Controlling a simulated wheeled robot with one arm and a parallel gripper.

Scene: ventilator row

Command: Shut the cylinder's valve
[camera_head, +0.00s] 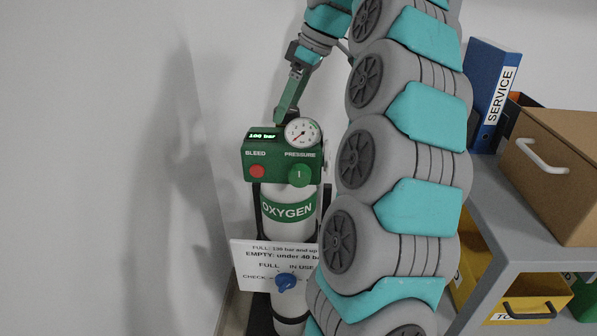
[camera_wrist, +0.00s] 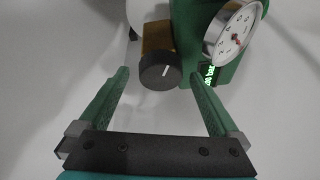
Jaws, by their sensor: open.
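The white oxygen cylinder (camera_head: 287,226) stands upright by the wall with a green OXYGEN band. On top is a green regulator box (camera_head: 262,163) with a lit display, a round gauge (camera_head: 302,132), a red BLEED button (camera_head: 257,171) and a green PRESSURE knob (camera_head: 300,174). In the wrist view, a black valve knob (camera_wrist: 160,72) with a white line sits on a brass body (camera_wrist: 157,37) beside the gauge (camera_wrist: 236,35). My gripper (camera_wrist: 158,77) is open, its fingers on either side of the knob with visible gaps. In the head view, my gripper hides most of the knob.
A white sign (camera_head: 262,262) with a blue dial (camera_head: 285,283) hangs on the cylinder. My arm fills the middle right. Beyond it a grey shelf (camera_head: 500,205) holds a blue SERVICE binder (camera_head: 490,90) and a brown box (camera_head: 550,165); yellow bins (camera_head: 530,308) sit below.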

